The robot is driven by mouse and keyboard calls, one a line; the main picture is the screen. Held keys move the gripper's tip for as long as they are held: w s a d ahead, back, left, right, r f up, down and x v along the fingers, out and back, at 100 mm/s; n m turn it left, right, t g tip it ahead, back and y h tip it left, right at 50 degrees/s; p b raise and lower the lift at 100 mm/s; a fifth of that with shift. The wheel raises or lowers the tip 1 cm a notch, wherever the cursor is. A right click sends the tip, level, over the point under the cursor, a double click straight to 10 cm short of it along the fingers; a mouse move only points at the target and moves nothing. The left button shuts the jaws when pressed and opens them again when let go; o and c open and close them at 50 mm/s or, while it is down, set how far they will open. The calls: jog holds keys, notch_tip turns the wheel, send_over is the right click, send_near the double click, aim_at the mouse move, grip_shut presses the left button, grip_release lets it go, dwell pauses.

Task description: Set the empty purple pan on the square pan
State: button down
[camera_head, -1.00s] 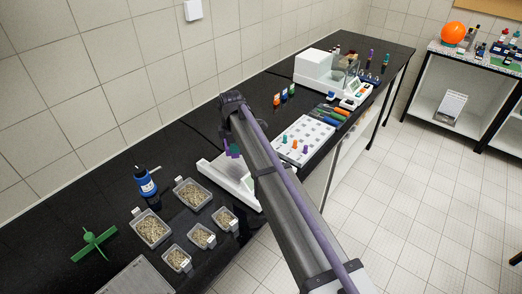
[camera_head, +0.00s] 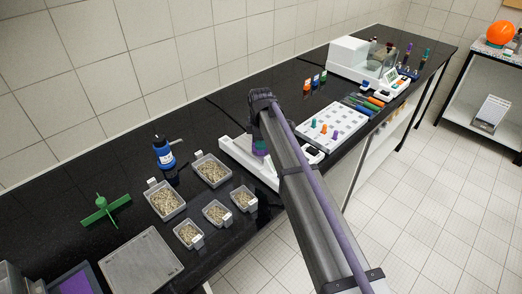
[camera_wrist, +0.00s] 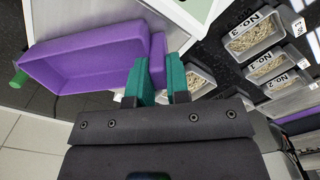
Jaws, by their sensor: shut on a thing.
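My gripper (camera_wrist: 160,82) is shut on the purple pan (camera_wrist: 95,62), its green fingers gripping one end of it. The pan looks empty and is tilted in the wrist view. In the head view my arm covers most of the gripper and pan; only a little purple and green (camera_head: 260,148) shows beside the white balance-like device (camera_head: 236,150). My arm hides the middle of that device, and I cannot make out a square pan on it. Pale parts of a device (camera_wrist: 195,8) show at the top of the wrist view; I cannot tell whether the pan touches them.
A green cross-shaped tool (camera_head: 105,211) and a grey plate (camera_head: 140,263) lie further left. A white rack (camera_head: 331,130) with small coloured items stands to the right.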

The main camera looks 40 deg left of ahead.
jog(key=shift+r, duration=0.15)
jog(key=shift+f, duration=0.35)
jog(key=c, duration=1.4)
grip_release()
jog(key=shift+r, duration=0.15)
jog(key=o, duration=0.3)
notch_tip(320, 180, up, 12)
jog(key=p, duration=1.2)
jog(key=shift+r, duration=0.25)
jog(key=shift+f, duration=0.1)
